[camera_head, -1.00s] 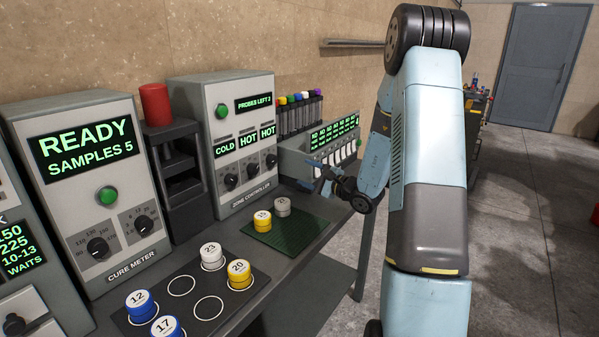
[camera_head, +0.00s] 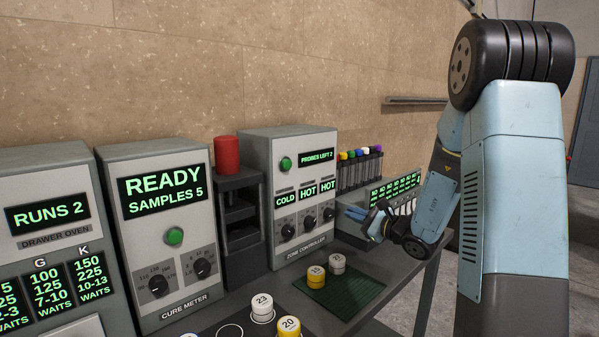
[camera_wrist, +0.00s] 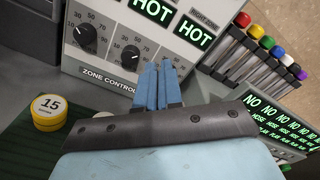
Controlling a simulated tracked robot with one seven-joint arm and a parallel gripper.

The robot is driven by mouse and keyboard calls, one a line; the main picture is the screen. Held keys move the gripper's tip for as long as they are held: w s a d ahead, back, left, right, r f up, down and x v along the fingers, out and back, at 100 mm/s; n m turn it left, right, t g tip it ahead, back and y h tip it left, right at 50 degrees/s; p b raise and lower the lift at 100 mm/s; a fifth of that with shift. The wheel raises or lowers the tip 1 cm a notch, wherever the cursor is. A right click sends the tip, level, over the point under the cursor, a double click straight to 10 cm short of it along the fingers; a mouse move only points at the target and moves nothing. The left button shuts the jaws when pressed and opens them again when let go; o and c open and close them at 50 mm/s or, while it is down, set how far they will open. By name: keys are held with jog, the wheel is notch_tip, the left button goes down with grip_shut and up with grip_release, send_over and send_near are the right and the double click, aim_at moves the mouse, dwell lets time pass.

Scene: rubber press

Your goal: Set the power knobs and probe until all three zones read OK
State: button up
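The grey zone controller (camera_head: 262,190) stands on the bench against the wall. Its top display (camera_head: 317,155) reads PROBES LEFT 2, and a green button (camera_head: 285,164) sits beside it. The zone readouts show COLD (camera_head: 285,200), HOT (camera_head: 308,191) and HOT (camera_head: 327,185) from left to right. Below are three black knobs: left (camera_head: 288,231), middle (camera_head: 308,222) and right (camera_head: 328,214). My gripper (camera_head: 352,212) is right of the controller, apart from the knobs. In the wrist view its blue fingers (camera_wrist: 160,66) are together and empty, and they hide part of the lower panel.
A yellow sample (camera_head: 316,277) and a grey-white sample (camera_head: 338,264) stand on the green mat (camera_head: 362,290) below my gripper. Right of the controller are a rack of colour-capped tubes (camera_head: 357,172) and a NO HOSE panel (camera_head: 396,188). The cure meter (camera_head: 160,235) stands left.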

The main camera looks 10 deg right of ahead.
aim_at(289, 165)
jog(key=s+a+r+m, duration=0.2)
jog(key=s+r, duration=0.1)
jog(key=r, duration=0.1)
jog(key=s+a+r+m, duration=0.3)
jog(key=r, duration=0.2)
jog(key=s+a+r+m, duration=0.2)
jog(key=s+a+r, duration=0.1)
jog(key=r, duration=0.1)
jog(key=shift+a+r, duration=0.25)
grip_shut()
jog(key=shift+s+a+r+m, duration=0.15)
jog(key=shift+s+r+m, duration=0.2)
jog(key=shift+m, duration=0.15)
jog(key=x, duration=1.4)
jog(key=shift+r, duration=0.15)
